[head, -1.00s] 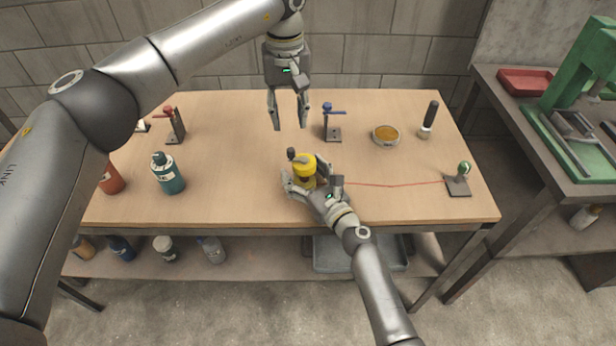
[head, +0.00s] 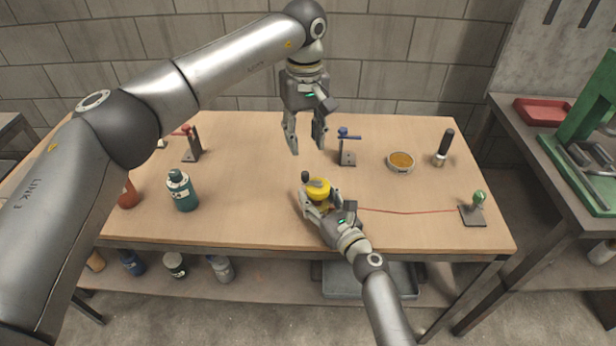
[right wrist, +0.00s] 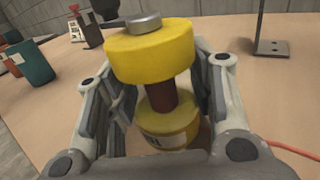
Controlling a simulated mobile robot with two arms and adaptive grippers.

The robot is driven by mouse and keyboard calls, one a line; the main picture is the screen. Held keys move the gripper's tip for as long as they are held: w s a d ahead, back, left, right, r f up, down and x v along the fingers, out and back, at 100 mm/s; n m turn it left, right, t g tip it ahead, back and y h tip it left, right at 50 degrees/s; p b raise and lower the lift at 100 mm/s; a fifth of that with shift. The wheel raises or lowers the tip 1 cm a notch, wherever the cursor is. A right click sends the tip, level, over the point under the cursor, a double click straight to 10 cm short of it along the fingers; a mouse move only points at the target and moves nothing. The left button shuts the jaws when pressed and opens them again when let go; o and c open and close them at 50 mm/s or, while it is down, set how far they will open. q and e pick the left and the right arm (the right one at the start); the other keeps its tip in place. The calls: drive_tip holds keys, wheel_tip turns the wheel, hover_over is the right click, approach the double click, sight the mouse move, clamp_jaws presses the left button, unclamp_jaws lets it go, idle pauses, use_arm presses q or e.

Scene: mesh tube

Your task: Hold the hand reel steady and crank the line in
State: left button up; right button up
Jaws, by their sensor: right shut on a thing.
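The yellow hand reel (head: 318,189) stands upright on the bench near its front middle, with a dark crank knob (head: 305,177) at its upper left. My right gripper (head: 321,203) is shut on the reel from the front. In the right wrist view the yellow reel (right wrist: 150,55) has a brown core between two yellow flanges, with a finger on each side. A red line (head: 405,211) runs from the reel to a green-knobbed post (head: 479,199) on a dark plate at the right. My left gripper (head: 307,138) hangs open and empty above and behind the reel, pointing down.
A blue-topped clamp stand (head: 347,148), a round tin (head: 401,162) and a black-handled tool (head: 444,147) stand at the back right. A red-topped stand (head: 191,145), a teal bottle (head: 182,190) and an orange bottle (head: 128,196) are at the left. The bench between them is clear.

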sight(305, 173)
use_arm(q)
wheel_tip(305, 173, down, 10)
drive_tip(key=m, duration=2.3)
drive_tip(key=shift+f, duration=0.25)
idle(0.8)
drive_tip(key=shift+c, duration=0.3)
clamp_jaws()
